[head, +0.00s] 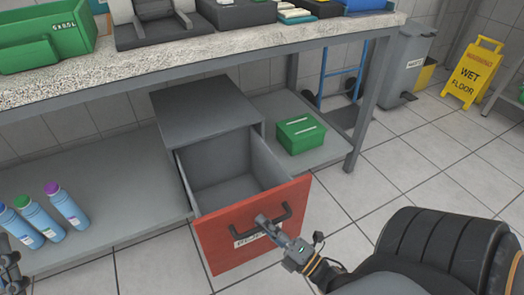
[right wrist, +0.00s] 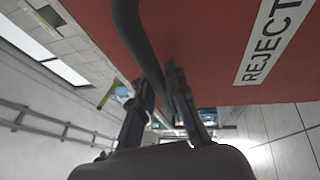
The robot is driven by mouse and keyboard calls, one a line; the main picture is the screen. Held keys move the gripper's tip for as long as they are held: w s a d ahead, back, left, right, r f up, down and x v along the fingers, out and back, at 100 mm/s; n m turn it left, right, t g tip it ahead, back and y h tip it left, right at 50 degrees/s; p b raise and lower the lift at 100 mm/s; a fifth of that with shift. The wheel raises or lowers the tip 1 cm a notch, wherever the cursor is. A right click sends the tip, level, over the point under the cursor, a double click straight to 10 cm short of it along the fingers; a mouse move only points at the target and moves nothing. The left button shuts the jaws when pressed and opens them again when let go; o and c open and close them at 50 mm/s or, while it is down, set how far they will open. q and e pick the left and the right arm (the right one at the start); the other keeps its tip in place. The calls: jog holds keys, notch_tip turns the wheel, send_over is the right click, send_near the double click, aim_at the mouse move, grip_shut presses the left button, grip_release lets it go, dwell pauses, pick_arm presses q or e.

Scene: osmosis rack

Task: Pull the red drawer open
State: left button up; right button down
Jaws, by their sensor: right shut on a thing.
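The red drawer front (head: 222,240) stands well out from its grey cabinet (head: 205,110) under the workbench, and the visible inside of the drawer is empty. A dark bar handle (head: 287,212) crosses the front. My right gripper (head: 266,222) is shut on the handle and covers part of the label below it. In the right wrist view my right gripper (right wrist: 163,90) has its fingers at the dark handle (right wrist: 138,40), close to the red front (right wrist: 205,45) with its REJECT label (right wrist: 272,42). A dark part of my left gripper (head: 10,270) shows at the far left edge; its fingertips are unclear.
Several blue bottles (head: 68,205) and a green box (head: 300,134) stand on the lower shelf beside the cabinet. The bench top (head: 220,45) overhangs it. A bench leg (head: 368,105) stands right; tiled floor lies clear in front. A yellow wet-floor sign (head: 472,75) stands far right.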

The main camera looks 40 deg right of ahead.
dwell(0.3)
jog(key=c, duration=1.3)
grip_release()
jog(key=shift+c, duration=0.2)
jog(key=v, duration=1.2)
